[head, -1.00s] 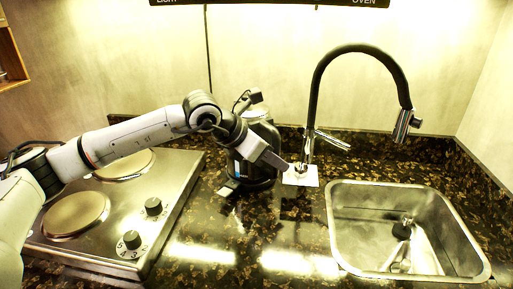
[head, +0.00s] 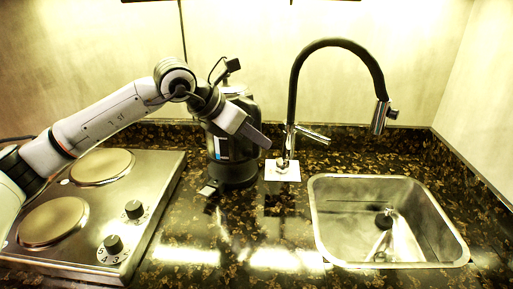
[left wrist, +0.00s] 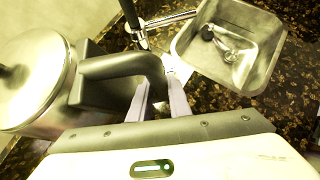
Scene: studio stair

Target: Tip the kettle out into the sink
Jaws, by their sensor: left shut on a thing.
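The dark kettle (head: 222,132), with a blue level window, is upright at the back of the counter, between hob and tap. It appears raised a little above its dark round base (head: 233,177). My left gripper (head: 262,138) is at the kettle's handle, on the side facing me and the sink. In the left wrist view the kettle's steel lid (left wrist: 35,75) is at left, and the dark handle (left wrist: 125,65) runs down between the fingers (left wrist: 163,100), shut on it. The steel sink (head: 340,215) is to the right; it also shows in the left wrist view (left wrist: 190,50). My right gripper is not in view.
A black tap (head: 293,90) with a high curved neck stands between kettle and sink, its spout over the sink's back. A white plate (head: 283,175) lies at its foot. The hob (head: 120,205) is on the left. The front counter is clear.

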